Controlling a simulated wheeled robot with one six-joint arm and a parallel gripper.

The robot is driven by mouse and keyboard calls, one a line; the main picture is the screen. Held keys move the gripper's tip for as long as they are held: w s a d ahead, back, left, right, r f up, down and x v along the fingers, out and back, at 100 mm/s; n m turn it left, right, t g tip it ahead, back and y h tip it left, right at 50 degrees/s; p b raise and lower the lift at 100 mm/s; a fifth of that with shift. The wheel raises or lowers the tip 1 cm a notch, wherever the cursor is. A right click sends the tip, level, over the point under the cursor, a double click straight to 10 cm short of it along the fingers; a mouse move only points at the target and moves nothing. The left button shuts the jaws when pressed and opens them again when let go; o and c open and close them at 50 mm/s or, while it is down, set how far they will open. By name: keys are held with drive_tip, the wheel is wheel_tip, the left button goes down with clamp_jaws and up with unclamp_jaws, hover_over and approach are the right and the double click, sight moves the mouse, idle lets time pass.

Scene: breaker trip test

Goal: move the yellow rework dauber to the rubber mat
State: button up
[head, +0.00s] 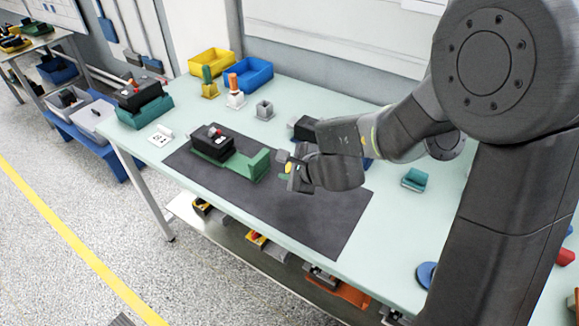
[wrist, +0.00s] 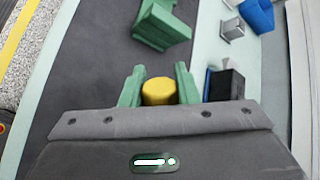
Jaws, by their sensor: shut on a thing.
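The yellow rework dauber (wrist: 158,92) sits between the two green fingers of my gripper (wrist: 159,88) in the wrist view, and the gripper is shut on it. Only its rounded yellow end shows there; the rest is hidden by the gripper body. In the head view my gripper (head: 289,170) is over the right part of the dark rubber mat (head: 320,225), with a little yellow showing at the jaws. The mat also shows in the wrist view (wrist: 85,70). I cannot tell how high the dauber is above the mat.
A green fixture (head: 250,165) with a black breaker (head: 213,142) stands on the mat's left part. Behind are a green-handled dauber (head: 207,78), an orange-handled one (head: 233,84), a grey cup (head: 264,109), and yellow (head: 208,61) and blue bins (head: 252,72). The mat's front is clear.

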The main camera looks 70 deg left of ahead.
drive_tip(key=shift+f+b, duration=2.2)
drive_tip(key=shift+f, duration=0.55)
drive_tip(key=o, duration=1.1)
drive_tip(key=shift+c, duration=0.2)
drive_tip(key=shift+r, duration=0.1)
drive_tip(key=p+v, duration=0.3)
drive_tip(key=v, duration=1)
drive_tip(key=shift+d+r, duration=0.2)
drive_tip(key=shift+d, duration=0.15)
drive_tip(key=shift+w, duration=0.1)
